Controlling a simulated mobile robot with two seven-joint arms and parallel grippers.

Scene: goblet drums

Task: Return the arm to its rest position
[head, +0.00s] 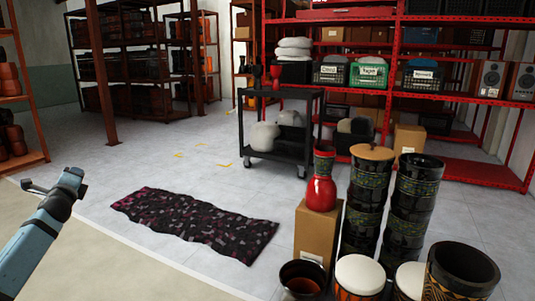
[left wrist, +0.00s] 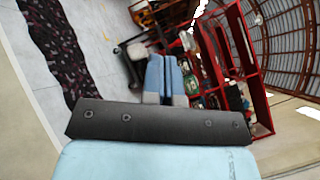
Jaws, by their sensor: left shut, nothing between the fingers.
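My left arm comes in from the left edge of the head view, with my left gripper (head: 32,187) raised over the floor at its end. The gripper is small and partly turned away there. The gripper is apart from every object. My right arm and gripper are not in view.
A dark patterned rug (head: 195,222) lies on the pale floor. A black cart (head: 280,155) stands behind it, before red shelves (head: 450,100). A red goblet drum (head: 321,190) stands on a cardboard box (head: 316,228), beside tall dark drums (head: 411,205). The floor around my left gripper is clear.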

